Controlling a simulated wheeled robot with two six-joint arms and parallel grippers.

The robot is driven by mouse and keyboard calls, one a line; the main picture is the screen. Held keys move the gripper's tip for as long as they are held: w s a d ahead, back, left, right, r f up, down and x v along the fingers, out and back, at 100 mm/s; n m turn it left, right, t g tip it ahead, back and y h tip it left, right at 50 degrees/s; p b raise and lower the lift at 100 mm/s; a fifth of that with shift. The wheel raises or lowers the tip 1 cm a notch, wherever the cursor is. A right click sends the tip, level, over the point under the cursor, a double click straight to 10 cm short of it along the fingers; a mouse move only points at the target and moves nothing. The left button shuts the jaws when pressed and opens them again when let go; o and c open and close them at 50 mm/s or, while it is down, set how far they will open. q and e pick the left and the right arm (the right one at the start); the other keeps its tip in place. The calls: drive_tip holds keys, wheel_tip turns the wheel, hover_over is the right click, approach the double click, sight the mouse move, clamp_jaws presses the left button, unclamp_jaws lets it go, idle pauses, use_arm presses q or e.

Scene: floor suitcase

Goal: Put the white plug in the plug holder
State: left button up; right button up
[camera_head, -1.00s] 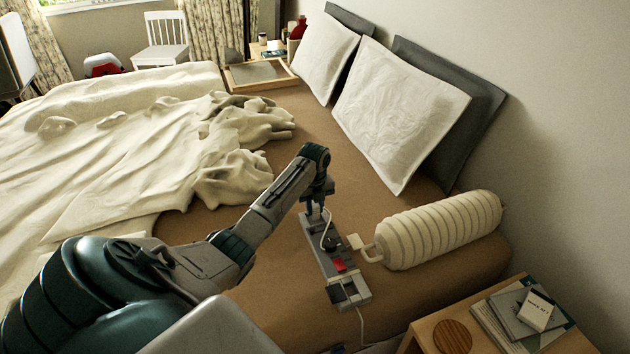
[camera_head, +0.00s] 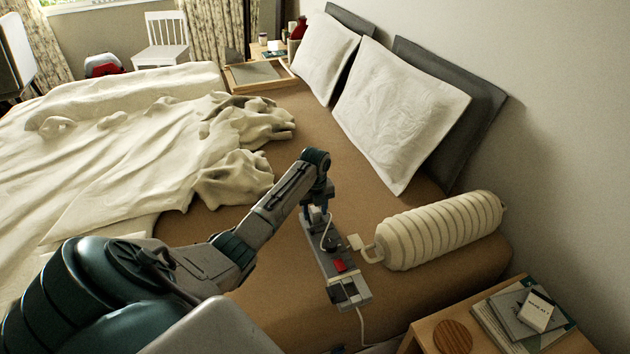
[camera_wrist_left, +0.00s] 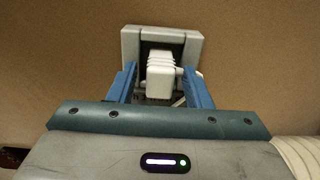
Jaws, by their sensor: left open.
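A ribbed white plug (camera_wrist_left: 160,72) shows in the left wrist view, over the dark recess of a grey plug holder (camera_wrist_left: 132,42). I cannot tell how deep it sits there. In the head view the long grey holder (camera_head: 322,268) lies on the brown bed, with a dark plug, a red switch and a cord on it. My left gripper (camera_head: 317,214) is open at its far end, pointing down. In the left wrist view my left gripper (camera_wrist_left: 160,88) has one blue finger on each side of the white plug. My right gripper is not in view.
A cream ribbed bolster (camera_head: 435,232) with a loop and pale tag lies right of the holder. A wooden bedside table (camera_head: 425,332) with books stands at the lower right. Rumpled bedding (camera_head: 130,160) covers the left. Bare bed surface surrounds the holder's left side.

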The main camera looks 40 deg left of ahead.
sight(315, 209)
use_arm(q)
wheel_tip(315, 209, up, 12)
drive_tip(key=shift+f, duration=0.15)
idle(0.3)
